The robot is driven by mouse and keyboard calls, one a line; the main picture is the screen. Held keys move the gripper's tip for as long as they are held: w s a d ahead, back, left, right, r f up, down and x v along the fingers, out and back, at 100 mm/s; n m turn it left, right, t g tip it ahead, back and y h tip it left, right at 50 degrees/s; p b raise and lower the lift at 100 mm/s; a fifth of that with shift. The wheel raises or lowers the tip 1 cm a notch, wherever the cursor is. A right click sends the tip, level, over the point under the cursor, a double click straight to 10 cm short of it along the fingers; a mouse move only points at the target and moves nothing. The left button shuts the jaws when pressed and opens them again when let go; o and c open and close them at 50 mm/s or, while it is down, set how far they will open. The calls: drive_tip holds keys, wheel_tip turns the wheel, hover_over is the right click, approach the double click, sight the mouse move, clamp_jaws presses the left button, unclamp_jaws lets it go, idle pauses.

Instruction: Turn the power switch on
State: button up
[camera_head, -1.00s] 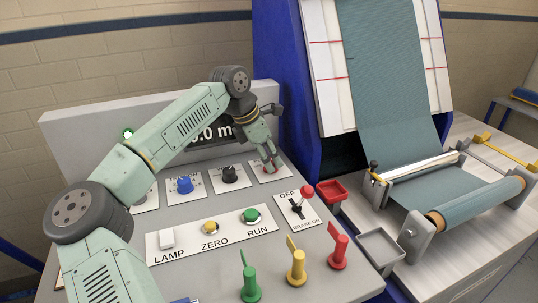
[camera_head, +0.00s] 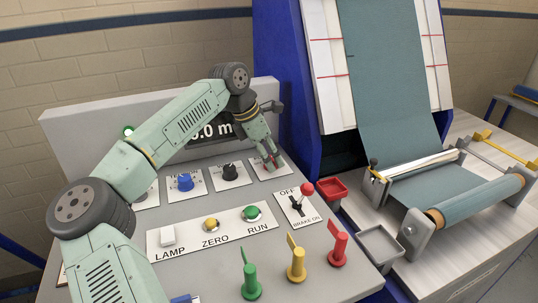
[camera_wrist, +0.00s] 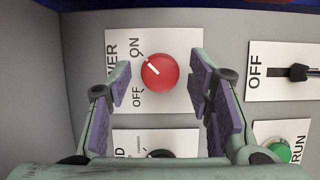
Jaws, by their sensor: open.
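The power switch is a red round knob (camera_wrist: 160,71) on a white plate (camera_wrist: 122,44) with ON and OFF marks. My gripper (camera_wrist: 162,88) is open, with one purple-padded finger on each side of the knob in the picture. No contact with the knob is visible. In the head view my gripper (camera_head: 270,160) is over the plate at the panel's back right and mostly hides the knob.
A black knob (camera_head: 230,172) and a blue knob (camera_head: 185,182) lie left of the plate. A brake lever with a red ball (camera_head: 307,189) and a green RUN button (camera_head: 250,213) stand nearer the front. The display housing (camera_head: 80,133) rises behind.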

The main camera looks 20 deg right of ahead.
drive_tip(key=v, duration=1.2)
drive_tip(key=shift+s, duration=0.1)
